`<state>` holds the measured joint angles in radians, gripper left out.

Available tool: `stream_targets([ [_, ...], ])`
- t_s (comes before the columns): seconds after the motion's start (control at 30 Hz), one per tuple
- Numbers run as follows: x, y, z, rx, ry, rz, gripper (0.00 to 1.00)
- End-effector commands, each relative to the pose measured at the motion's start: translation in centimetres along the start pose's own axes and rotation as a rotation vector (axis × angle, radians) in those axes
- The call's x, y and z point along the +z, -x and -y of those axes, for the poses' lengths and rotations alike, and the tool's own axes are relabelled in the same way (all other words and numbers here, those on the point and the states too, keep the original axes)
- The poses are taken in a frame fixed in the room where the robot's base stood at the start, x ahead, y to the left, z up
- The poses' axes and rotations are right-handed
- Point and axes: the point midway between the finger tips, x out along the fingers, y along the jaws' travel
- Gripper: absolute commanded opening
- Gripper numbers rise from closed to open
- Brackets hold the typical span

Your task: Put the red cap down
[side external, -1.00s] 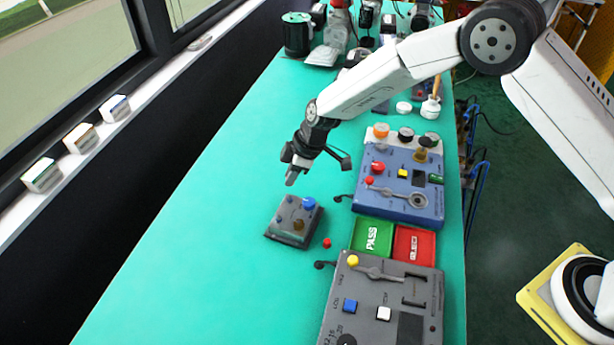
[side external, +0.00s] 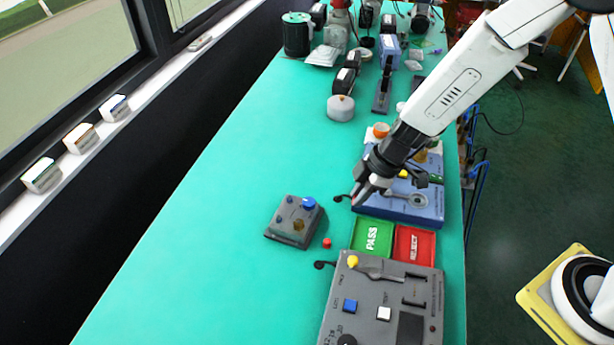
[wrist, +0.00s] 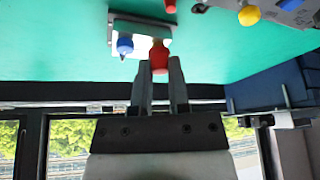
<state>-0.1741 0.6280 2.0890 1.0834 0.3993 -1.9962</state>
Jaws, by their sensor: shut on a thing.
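A red cap (wrist: 159,60) sits between my two fingertips in the wrist view. My gripper (wrist: 159,80) is shut on it. In the side view my gripper (side external: 362,192) points down and left by the left edge of the blue panel (side external: 425,211). The held cap cannot be made out there. A second small red piece (side external: 327,243) lies on the green table, right of the small grey box (side external: 285,238).
The green PASS tray (side external: 361,246) and red REJECT tray (side external: 428,257) lie between the blue panel and the grey panel (side external: 367,326). The grey box has a blue knob (side external: 308,202). The table's left part (side external: 190,230) is clear. A round tin (side external: 340,108) stands farther back.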

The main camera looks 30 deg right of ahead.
Motion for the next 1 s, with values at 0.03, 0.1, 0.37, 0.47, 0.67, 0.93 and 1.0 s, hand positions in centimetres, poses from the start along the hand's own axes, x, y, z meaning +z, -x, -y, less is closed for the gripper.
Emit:
stream_targets([
  [0.03, 0.8, 0.5, 0.7, 0.001, 0.0, 0.002, 0.0],
  [0.1, 1.7, 1.0, 1.6, 0.001, 0.003, 0.006, 0.0],
  [0.37, 4.2, 2.4, 4.2, 0.004, 0.013, 0.02, 0.0],
  [0.47, 4.7, 2.6, 4.6, 0.004, 0.015, 0.024, 0.0],
  [0.67, 4.9, 2.7, 4.8, 0.004, 0.017, 0.025, 0.0],
  [0.93, 4.4, 1.8, 3.8, 0.003, 0.018, 0.026, 0.0],
  [1.0, 4.1, 1.3, 3.1, 0.004, 0.018, 0.025, 0.0],
])
